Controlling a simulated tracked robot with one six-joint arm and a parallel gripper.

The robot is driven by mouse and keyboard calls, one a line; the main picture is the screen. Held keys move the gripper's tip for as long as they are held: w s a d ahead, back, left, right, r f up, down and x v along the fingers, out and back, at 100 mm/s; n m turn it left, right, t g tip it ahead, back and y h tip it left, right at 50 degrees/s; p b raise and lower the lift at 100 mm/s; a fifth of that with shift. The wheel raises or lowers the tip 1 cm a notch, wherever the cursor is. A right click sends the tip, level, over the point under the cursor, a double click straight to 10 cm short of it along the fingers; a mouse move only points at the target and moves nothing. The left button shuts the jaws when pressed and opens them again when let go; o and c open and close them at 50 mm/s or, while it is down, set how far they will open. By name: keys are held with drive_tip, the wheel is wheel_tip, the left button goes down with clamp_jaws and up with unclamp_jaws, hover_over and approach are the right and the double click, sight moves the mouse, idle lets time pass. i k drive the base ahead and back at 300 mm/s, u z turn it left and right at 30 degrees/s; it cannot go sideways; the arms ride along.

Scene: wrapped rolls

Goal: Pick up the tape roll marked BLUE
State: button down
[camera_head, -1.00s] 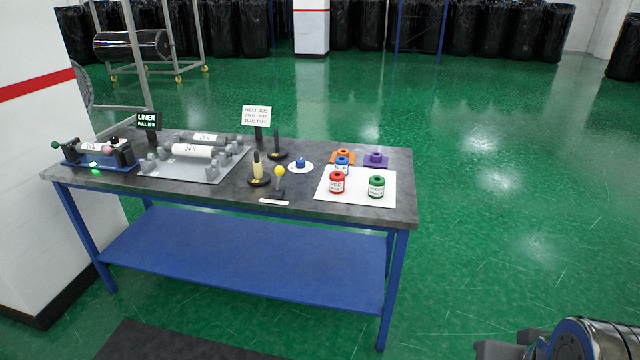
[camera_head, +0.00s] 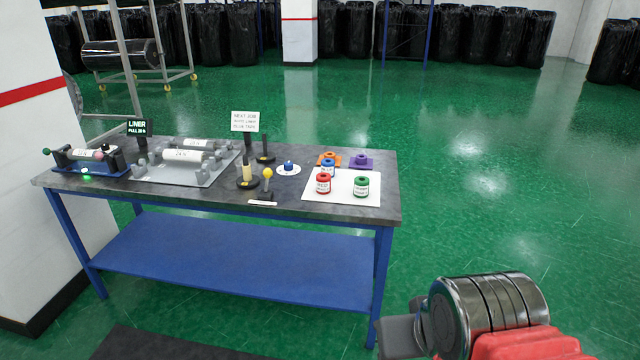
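The blue tape roll (camera_head: 328,166) stands upright on the right part of the table, behind the red roll (camera_head: 323,185), which partly hides it. Its white label is too small to read surely. A green roll (camera_head: 361,188) stands to its right front, on the same white mat (camera_head: 343,196). My gripper (camera_head: 400,338) shows only in part at the bottom right, as grey parts beside a metal arm link. It is in front of the table's right end and far from the rolls. Its fingers cannot be made out clearly.
Orange (camera_head: 328,156) and purple (camera_head: 361,161) rolls stand behind on coloured pads. A small blue piece sits on a white disc (camera_head: 288,171). A yellow-ball stick (camera_head: 267,178), dark posts and a sign (camera_head: 244,122) stand left. The floor right of the table (camera_head: 388,210) is clear.

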sight(327, 165)
drive_tip(key=z, duration=0.05)
drive_tip(key=i, duration=1)
drive_tip(key=u, duration=0.05)
